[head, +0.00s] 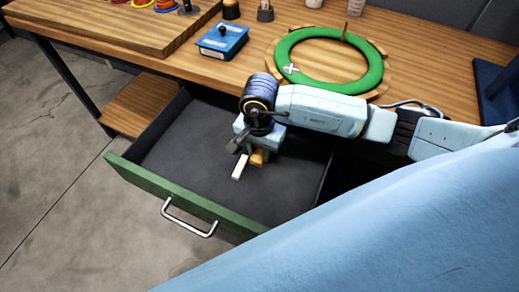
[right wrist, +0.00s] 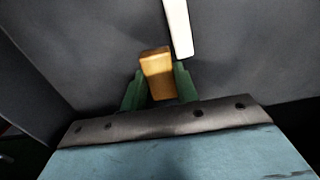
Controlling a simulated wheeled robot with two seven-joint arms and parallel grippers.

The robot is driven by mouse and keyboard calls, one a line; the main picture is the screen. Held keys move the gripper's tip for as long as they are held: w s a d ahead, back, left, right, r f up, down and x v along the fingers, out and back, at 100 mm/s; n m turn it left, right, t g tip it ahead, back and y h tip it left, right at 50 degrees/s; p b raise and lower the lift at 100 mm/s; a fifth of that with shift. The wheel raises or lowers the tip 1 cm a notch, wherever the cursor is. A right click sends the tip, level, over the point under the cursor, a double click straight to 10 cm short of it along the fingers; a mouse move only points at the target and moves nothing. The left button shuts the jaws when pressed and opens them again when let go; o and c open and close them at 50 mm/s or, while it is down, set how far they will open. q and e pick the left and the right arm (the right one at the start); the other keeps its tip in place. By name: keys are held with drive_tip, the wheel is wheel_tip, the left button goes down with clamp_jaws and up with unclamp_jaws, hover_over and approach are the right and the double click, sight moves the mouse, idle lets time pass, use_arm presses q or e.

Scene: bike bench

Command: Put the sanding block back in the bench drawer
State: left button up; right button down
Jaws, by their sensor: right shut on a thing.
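The sanding block, a small orange-tan block (head: 258,157), is inside the open bench drawer's outline. My right gripper (head: 254,150) points down over the drawer and is shut on it. In the right wrist view the block (right wrist: 157,74) sits between the two green fingers (right wrist: 160,88). I cannot tell whether the block touches the drawer floor. The drawer (head: 190,150) is pulled out, with a dark grey inside, a green front (head: 150,187) and a metal handle (head: 190,220). My left gripper is not in view.
A white bar (head: 240,167) shows beside the block, also in the right wrist view (right wrist: 179,25). The drawer floor left of it is clear. On the bench top are a blue box (head: 221,42) and a green ring (head: 283,62). A large light-blue surface hides the lower right.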

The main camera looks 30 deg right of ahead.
sight(260, 153)
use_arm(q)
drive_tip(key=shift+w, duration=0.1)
use_arm(e)
drive_tip(key=shift+f, duration=0.1)
drive_tip(key=c, duration=1.1)
unclamp_jaws()
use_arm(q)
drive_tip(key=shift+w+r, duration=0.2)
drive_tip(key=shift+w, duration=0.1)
use_arm(e)
drive_tip(key=shift+o, duration=0.2)
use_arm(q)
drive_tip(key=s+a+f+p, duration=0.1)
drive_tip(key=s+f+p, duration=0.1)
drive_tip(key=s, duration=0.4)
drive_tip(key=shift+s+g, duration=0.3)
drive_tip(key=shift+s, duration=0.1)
use_arm(e)
wheel_tip(260, 153, up, 12)
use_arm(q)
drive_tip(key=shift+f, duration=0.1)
